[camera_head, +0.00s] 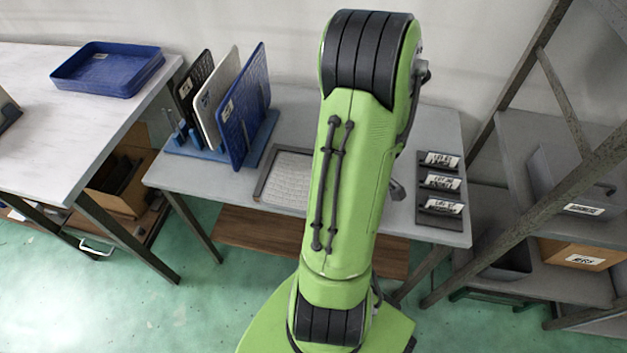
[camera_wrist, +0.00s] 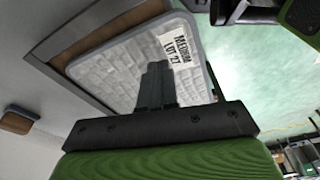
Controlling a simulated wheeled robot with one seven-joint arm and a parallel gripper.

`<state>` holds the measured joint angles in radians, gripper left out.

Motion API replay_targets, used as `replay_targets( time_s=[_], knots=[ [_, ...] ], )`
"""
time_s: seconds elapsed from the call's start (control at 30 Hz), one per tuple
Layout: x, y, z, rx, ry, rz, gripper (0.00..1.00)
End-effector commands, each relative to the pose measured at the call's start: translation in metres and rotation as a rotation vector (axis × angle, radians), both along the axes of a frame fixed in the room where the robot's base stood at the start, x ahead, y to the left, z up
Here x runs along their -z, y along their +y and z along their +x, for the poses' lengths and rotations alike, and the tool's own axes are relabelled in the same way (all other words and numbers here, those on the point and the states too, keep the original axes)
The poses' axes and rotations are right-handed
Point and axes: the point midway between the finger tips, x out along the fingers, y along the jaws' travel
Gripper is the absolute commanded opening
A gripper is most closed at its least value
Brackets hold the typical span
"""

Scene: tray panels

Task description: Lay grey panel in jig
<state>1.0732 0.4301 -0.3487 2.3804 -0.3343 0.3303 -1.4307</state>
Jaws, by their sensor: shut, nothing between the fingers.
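The light grey panel (camera_wrist: 115,70) lies in the dark-framed jig (camera_wrist: 72,34) in the wrist view, with a label reading MEDIUM LOT 27. A brown strip of the jig shows along one side of the panel; I cannot tell if every edge sits flat. In the head view the panel (camera_head: 290,180) shows in the jig (camera_head: 266,176) on the grey table, its right part hidden by my arm. My gripper (camera_wrist: 157,80) is shut and empty, its fingers in front of the panel in the wrist view. I cannot tell whether they touch. In the head view my gripper is hidden.
A blue rack (camera_head: 195,150) holds a dark panel (camera_head: 192,85), a pale panel (camera_head: 212,100) and a blue panel (camera_head: 243,115) left of the jig. Three labelled dark items (camera_head: 440,183) lie at the table's right. A blue tray (camera_head: 108,70) stands on the left table; shelving (camera_head: 530,150) stands right.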

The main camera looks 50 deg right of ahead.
Motion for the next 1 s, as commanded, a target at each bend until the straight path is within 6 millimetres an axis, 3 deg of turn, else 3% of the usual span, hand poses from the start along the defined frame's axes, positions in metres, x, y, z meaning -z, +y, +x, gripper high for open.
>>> replay_targets(
  time_s=[0.5, 0.6, 1.0],
  knots=[
    [0.001, 0.017, 0.107, -0.003, 0.001, -0.001, 0.0],
    [0.016, 0.016, 0.104, 0.003, 0.002, 0.001, 0.0],
    [0.019, 0.017, 0.101, 0.002, 0.01, 0.006, 0.0]
  ],
)
